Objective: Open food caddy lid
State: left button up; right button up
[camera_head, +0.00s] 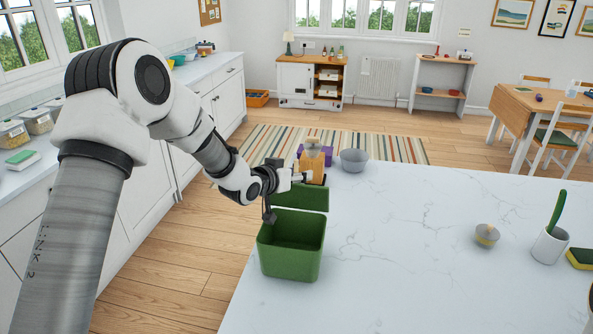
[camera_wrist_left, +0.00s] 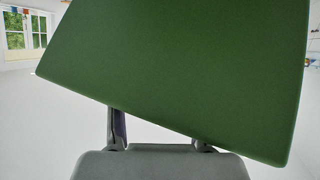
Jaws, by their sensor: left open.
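The green food caddy (camera_head: 291,262) stands near the left edge of the marble worktop, and its inside shows. Its green lid (camera_head: 312,197) is raised at the caddy's far side, tilted up from the rim. My left gripper (camera_head: 286,193) is open beside the lid and covers part of it and its hinge side. In the left wrist view the lid (camera_wrist_left: 185,75) fills most of the picture as a tilted flat panel. It hides the tips of the open left gripper (camera_wrist_left: 160,138). I cannot tell whether the fingers touch the lid. My right gripper is out of view.
A purple and tan item (camera_head: 315,160) and a grey bowl (camera_head: 354,161) stand just behind the lid. A small bowl (camera_head: 487,235), a white pot with a green-handled brush (camera_head: 550,245) and a sponge (camera_head: 581,258) are at the right. The worktop's middle is clear.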

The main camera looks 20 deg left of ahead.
pick_arm(q)
jog(key=shift+w+f, duration=0.1)
jog(key=shift+f, duration=0.2)
jog(key=shift+a+r+p, duration=0.15)
jog(key=shift+r+p, duration=0.3)
jog(key=shift+r, duration=0.2)
jog(key=shift+a+r+p, duration=0.35)
jog(key=shift+r+p, duration=0.1)
jog(key=s+r+p, duration=0.1)
jog(key=s+r, duration=0.1)
jog(key=r, duration=0.1)
jog(key=shift+a+p, duration=0.3)
jog(key=shift+p, duration=0.05)
jog(key=shift+s+a+r+p, duration=0.25)
jog(key=shift+s+r+p, duration=0.25)
jog(key=shift+r, duration=0.1)
jog(key=shift+s+a+r+p, duration=0.25)
jog(key=shift+s+r+p, duration=0.1)
jog(key=shift+r+p, duration=0.2)
jog(key=shift+s+r, duration=0.1)
jog(key=shift+s, duration=0.05)
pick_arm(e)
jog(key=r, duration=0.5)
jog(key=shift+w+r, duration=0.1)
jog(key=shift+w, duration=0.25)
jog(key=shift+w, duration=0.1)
